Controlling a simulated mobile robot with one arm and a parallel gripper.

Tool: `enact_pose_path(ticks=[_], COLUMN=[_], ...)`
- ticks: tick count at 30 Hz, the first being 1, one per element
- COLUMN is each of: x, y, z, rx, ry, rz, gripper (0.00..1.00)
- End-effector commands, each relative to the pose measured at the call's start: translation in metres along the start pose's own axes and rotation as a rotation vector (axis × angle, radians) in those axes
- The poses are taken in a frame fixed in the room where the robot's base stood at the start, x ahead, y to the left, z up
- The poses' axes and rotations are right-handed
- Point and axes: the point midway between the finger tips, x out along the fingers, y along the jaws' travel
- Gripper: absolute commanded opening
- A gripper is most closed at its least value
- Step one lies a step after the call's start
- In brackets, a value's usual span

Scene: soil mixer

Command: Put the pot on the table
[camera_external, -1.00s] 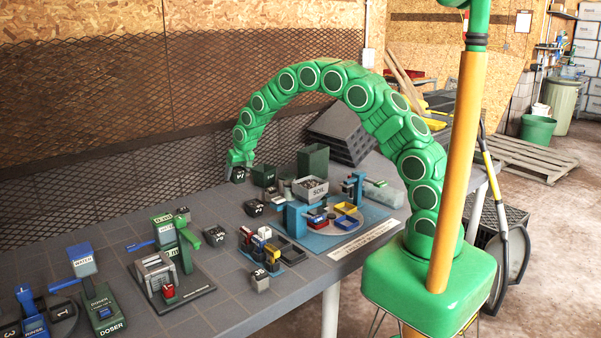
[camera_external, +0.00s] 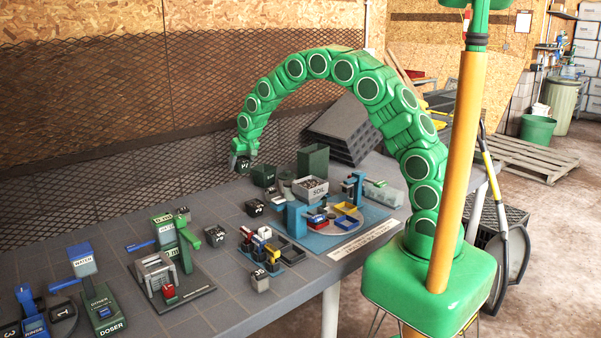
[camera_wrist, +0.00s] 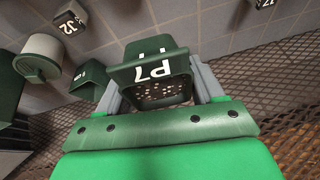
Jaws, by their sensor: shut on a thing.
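My gripper (camera_external: 243,160) is near the back edge of the grey tiled table (camera_external: 130,208) in the external view. It is shut on a small dark green pot (camera_wrist: 150,70), marked P7 in the wrist view, with one finger on each side. The pot appears in the external view (camera_external: 243,165) as a dark block under the gripper. It seems to be held above the table; the exact gap is hard to tell.
Small dark pots (camera_external: 254,207) stand on the table. A soil bin (camera_external: 311,188), a green box (camera_external: 313,162) and a blue mixing station (camera_external: 340,238) are to the right. A green and blue doser (camera_external: 103,308) is at left. Mesh runs behind the table.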

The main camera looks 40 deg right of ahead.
Motion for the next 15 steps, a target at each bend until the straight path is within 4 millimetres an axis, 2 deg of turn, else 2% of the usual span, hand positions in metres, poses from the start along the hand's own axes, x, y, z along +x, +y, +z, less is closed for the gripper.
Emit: enact_pose_path(ticks=[2, 7, 11, 15], x=[-0.015, -0.018, -0.023, -0.030], y=[-0.002, 0.031, 0.064, 0.111], z=[-0.008, -0.016, -0.024, -0.033], rx=[0.000, 0.044, 0.087, 0.149], ry=[0.006, 0.005, 0.009, 0.014], rz=[-0.002, 0.019, 0.038, 0.066], gripper=[0.38, 0.38, 0.38, 0.38])
